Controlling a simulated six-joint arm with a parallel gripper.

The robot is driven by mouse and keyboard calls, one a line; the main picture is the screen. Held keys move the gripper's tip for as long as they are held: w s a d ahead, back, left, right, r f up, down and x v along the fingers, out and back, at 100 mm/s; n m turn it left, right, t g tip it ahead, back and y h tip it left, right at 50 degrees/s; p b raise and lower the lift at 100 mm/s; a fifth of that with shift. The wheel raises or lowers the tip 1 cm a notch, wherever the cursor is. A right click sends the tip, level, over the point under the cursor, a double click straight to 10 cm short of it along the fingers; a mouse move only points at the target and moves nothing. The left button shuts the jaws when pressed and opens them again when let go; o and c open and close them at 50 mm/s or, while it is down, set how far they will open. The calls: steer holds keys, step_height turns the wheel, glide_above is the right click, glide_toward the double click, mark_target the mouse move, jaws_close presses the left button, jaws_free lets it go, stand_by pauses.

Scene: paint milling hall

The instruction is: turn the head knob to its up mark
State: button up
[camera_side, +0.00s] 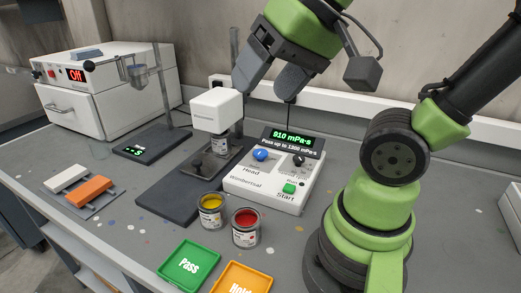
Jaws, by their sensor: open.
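The head knob (261,155) is a blue round knob with a white pointer line, on the left of the white control box (258,187), above the printed word Head. Its exact mark is too small to read. My gripper (267,84) is open and empty, above and behind the control box, apart from the knob. The box display (292,138) reads 910 mPa·s, with "Pass up to 1200 mPa·s" below.
A black knob (298,160) and a green Start button (289,188) share the box. Open yellow (211,210) and red (246,227) paint cans stand in front. Green Pass (188,265) and orange Hold (243,279) plates lie nearest. A white oven (108,88) reading Off stands back left.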

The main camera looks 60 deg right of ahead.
steer(key=w+d+f+m+g+h, duration=0.2)
steer(key=w+d+m, duration=0.3)
steer(key=w+d, duration=0.15)
steer(key=m+g, duration=0.5)
steer(key=m, duration=0.4)
glide_above(261, 152)
step_height(261, 152, down, 14)
steer(key=f, duration=0.1)
step_height(261, 152, down, 9)
steer(key=shift+w+f, duration=0.1)
steer(key=shift+f, duration=0.1)
steer(key=c, duration=0.9)
